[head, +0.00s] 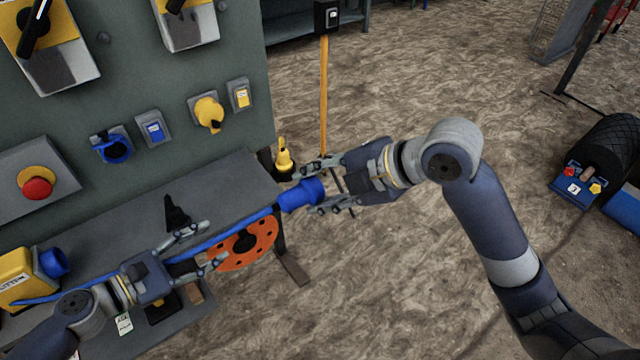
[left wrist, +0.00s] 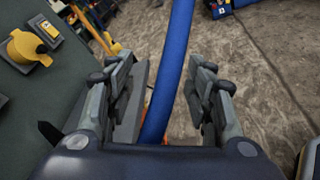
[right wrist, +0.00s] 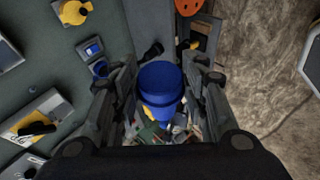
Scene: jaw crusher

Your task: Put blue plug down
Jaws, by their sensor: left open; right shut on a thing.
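The blue plug (head: 301,194) is on the end of a blue cable (head: 228,228). My right gripper (head: 326,187) is shut on the blue plug, off the right end of the grey shelf (head: 222,187). In the right wrist view the plug (right wrist: 160,82) sits between the fingers. My left gripper (head: 205,245) is open over the shelf's front edge. In the left wrist view the cable (left wrist: 168,75) runs between its parted fingers (left wrist: 163,95). The cable reaches back to a yellow box (head: 18,280) at the left.
A grey-green panel behind the shelf carries a blue socket (head: 112,148), a yellow socket (head: 208,114) and a red button (head: 37,188). A yellow plug (head: 284,160) is near the shelf's right end. An orange disc (head: 243,245) is below the shelf edge. Open floor lies right.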

